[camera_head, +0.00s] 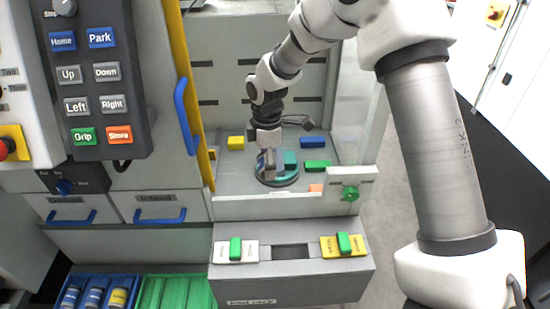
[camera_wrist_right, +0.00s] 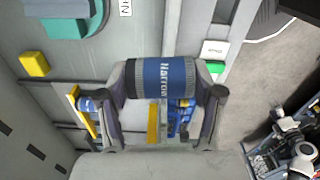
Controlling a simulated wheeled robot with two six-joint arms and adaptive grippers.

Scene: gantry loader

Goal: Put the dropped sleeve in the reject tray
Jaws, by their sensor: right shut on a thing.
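My right gripper (camera_head: 268,158) reaches down into the machine bay, beside a round teal fixture (camera_head: 290,176). In the right wrist view, the right gripper (camera_wrist_right: 165,95) is shut on a blue sleeve (camera_wrist_right: 178,72) with dark ribbed ends and the word "Narrow". The sleeve lies across between the two fingers. In the head view I cannot make the sleeve out at the gripper. No tray is readably marked as reject; a green tray (camera_head: 147,303) with no sleeve showing stands at the lower left. My left gripper is not in view.
A blue tray (camera_head: 54,299) with several sleeves stands beside the green one. Yellow, blue, green and orange blocks lie around the bay floor. A grey rack (camera_head: 290,290) with two green-topped plates is in front. A yellow post (camera_head: 177,60) and clear panel (camera_head: 352,110) flank the bay.

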